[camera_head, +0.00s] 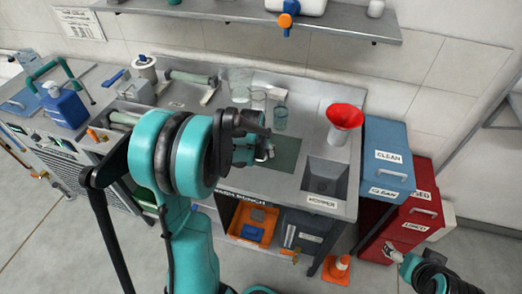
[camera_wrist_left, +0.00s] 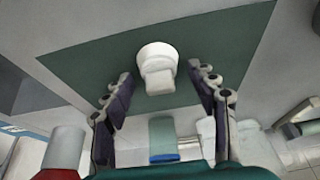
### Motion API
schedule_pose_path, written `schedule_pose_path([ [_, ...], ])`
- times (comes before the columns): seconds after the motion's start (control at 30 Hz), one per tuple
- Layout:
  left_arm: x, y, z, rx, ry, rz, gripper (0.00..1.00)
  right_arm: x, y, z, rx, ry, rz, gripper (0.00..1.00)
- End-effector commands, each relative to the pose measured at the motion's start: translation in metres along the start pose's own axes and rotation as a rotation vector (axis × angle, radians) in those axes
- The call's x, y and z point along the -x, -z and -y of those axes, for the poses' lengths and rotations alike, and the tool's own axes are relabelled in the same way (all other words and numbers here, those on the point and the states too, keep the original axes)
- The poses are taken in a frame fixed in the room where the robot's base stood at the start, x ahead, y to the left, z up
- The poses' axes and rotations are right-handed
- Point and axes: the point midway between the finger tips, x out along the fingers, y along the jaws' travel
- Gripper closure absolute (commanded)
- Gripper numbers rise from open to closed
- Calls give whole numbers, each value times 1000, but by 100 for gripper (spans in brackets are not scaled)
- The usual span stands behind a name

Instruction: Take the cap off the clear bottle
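In the left wrist view a white round piece with a blocky white part (camera_wrist_left: 157,72) shows over the dark green mat (camera_wrist_left: 95,65). I take it for a cap or a capped top; no clear bottle body can be made out below it. My left gripper (camera_wrist_left: 165,98) is open, its two dark fingers apart on either side below this piece, not touching it. In the head view my left gripper (camera_head: 264,150) is over the mat (camera_head: 285,153), and my arm hides part of the bench. My right gripper (camera_head: 393,254) is low at the right, away from the bench; its fingers are unclear.
Clear glass vessels (camera_head: 258,99) and a greenish one (camera_head: 280,118) stand behind the mat. A red funnel (camera_head: 345,116) stands at the right beside a sink (camera_head: 326,177). Blue (camera_head: 388,140) and red (camera_head: 408,222) bins stand right of the bench. A shelf (camera_head: 340,22) hangs above.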

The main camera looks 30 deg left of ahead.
Motion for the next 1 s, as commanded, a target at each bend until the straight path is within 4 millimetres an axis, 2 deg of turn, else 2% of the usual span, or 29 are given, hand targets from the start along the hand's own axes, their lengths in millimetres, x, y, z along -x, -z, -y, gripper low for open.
schedule_pose_path([
  [0.23,1,0,0,0,0,0,42,1,1,0,0,0,0,27],
  [0.33,10,1,0,0,0,0,42,4,3,0,0,0,0,27],
  [0.47,34,1,0,0,0,0,42,12,8,0,0,0,0,27],
  [0.7,88,1,0,1,0,0,42,28,20,0,0,0,0,27],
  [0.8,104,1,0,0,0,0,42,33,23,0,0,0,0,27],
  [1.0,123,-1,-2,-3,-1,-3,42,36,26,0,0,0,0,27],
])
